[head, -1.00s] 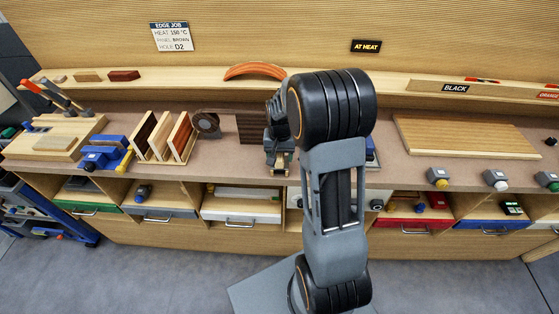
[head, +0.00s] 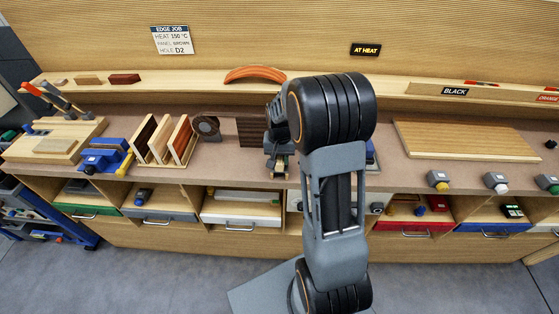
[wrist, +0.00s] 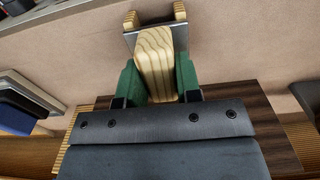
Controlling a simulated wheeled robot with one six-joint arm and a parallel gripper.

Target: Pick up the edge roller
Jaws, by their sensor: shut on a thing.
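The edge roller (wrist: 155,50) shows in the wrist view as a pale wooden handle with a metal bracket and wooden ends at its far end. My gripper (wrist: 158,85) is shut on the handle, with a green finger pad on each side. In the head view my gripper (head: 279,160) is low over the front part of the bench, partly behind my own arm. The roller is small and mostly hidden there. I cannot tell whether it touches the bench top.
A dark wood panel (head: 251,132) stands just behind my gripper. A tape roll (head: 207,127) and a rack of upright boards (head: 163,141) are to the left. A wide wooden board (head: 465,138) lies to the right. Open compartments and drawers (head: 240,221) run below the bench.

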